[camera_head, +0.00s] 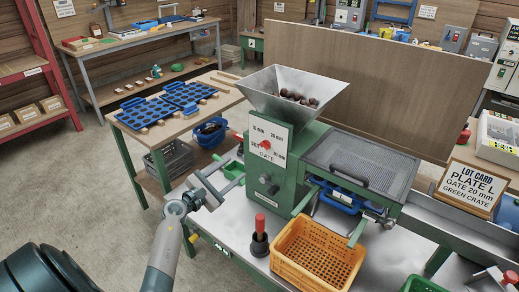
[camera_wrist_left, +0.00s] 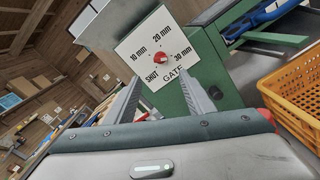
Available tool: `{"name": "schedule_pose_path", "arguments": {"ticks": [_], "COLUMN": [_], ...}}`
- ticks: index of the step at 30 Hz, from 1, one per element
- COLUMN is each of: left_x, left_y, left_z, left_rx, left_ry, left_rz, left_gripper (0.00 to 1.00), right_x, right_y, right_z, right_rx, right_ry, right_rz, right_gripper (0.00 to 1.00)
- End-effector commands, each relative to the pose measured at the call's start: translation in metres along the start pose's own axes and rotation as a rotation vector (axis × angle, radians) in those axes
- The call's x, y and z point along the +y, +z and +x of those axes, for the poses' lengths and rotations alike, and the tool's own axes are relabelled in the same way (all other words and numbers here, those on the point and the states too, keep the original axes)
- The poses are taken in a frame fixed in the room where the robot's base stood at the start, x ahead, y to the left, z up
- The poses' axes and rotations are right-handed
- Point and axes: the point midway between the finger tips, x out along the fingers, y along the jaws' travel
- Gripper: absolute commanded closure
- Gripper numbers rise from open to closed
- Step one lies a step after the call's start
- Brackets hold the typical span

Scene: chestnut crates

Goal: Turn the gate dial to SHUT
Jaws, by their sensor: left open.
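The gate dial is a small red knob (camera_head: 265,144) on a white plate (camera_head: 270,132) on the green machine's front. The plate is marked SHUT, 10 mm, 20 mm and 30 mm, with GATE below. The knob also shows in the left wrist view (camera_wrist_left: 161,57), in the middle of the plate; I cannot tell which mark it points to. My left gripper (camera_head: 226,174) is open and empty, lower left of the dial and apart from it. In the left wrist view its fingers (camera_wrist_left: 160,79) point toward the plate, with the knob beyond and between them. My right gripper is not in view.
A steel hopper (camera_head: 291,82) with chestnuts sits above the dial. A red-handled lever (camera_head: 260,226) and an orange crate (camera_head: 317,253) stand below on the grey bench. A lot card (camera_head: 470,186) reads gate 20 mm. A side table (camera_head: 175,124) holds blue trays.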

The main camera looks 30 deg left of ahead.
Motion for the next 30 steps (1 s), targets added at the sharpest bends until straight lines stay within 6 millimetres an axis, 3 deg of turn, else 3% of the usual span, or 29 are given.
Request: {"name": "schedule_pose_path", "arguments": {"ticks": [21, 30], "left_x": [0.001, 0.0], "left_y": [0.002, 0.001], "left_z": [0.11, 0.146], "left_rx": [-0.002, -0.001], "left_ry": [0.0, 0.001], "left_rz": [-0.004, -0.003], "left_gripper": [0.52, 0.52], "right_x": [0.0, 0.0], "right_y": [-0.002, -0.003], "right_z": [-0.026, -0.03], "right_rx": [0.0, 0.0], "right_ry": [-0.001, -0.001], "right_rz": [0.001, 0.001], "right_gripper": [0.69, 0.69]}}
